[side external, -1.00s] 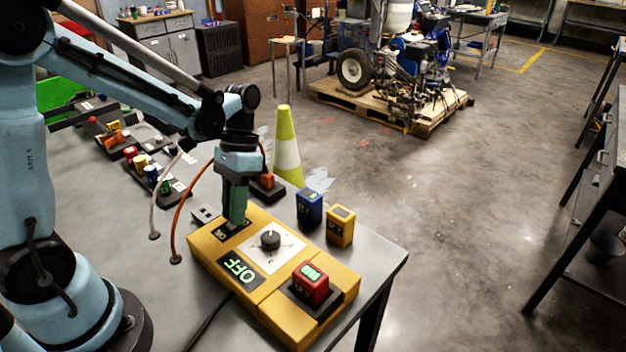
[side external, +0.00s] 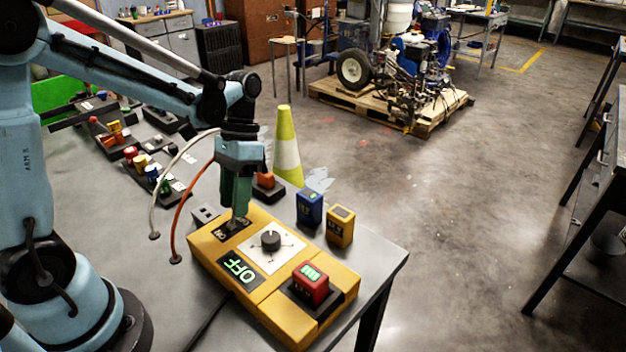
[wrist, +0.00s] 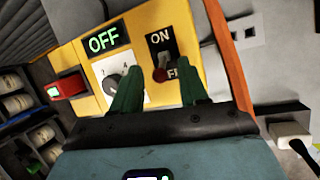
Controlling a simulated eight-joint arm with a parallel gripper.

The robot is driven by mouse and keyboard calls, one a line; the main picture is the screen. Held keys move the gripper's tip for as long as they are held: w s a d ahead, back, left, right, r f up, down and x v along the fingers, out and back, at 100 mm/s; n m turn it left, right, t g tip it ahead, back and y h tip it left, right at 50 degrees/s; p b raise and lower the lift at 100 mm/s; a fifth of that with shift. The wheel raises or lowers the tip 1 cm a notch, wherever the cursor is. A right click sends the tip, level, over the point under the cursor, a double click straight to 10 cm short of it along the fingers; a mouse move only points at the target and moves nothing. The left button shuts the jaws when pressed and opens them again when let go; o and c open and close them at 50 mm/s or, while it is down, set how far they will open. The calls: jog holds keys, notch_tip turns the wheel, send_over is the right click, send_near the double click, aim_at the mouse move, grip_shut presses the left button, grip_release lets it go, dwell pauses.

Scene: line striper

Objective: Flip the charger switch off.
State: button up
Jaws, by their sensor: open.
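The yellow charger (side external: 212,248) lies on the grey table, with a green-lit "OFF" display (side external: 238,267) that also shows in the wrist view (wrist: 104,40). Its switch (wrist: 160,74) sits on a black plate marked ON and, partly covered, "FF". The red tip of the lever lies beside the "FF" lettering. A black dial (side external: 270,240) is beside the switch plate. A red battery (side external: 310,284) with a green indicator sits in the charger's bay. My gripper (side external: 236,207) is open above the switch; in the wrist view its green fingers (wrist: 168,78) are apart, either side of the lever.
Blue (side external: 309,208) and yellow (side external: 340,226) batteries stand behind the charger near the table edge. An orange-red block (side external: 266,184) and a striped cone (side external: 286,150) are beyond my gripper. Trays of small parts (side external: 150,170) are at left. An orange cable arcs beside the gripper.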

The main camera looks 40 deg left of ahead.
jog(key=v, duration=1)
jog(key=shift+s+r, duration=0.1)
jog(key=s+d+f+n+t+y, duration=0.2)
jog(key=s+d+f+t, duration=0.1)
jog(key=t, duration=0.8)
jog(key=shift+s+d+f+t, duration=0.15)
jog(key=shift+s+d+t, duration=0.3)
jog(key=shift+s, duration=0.3)
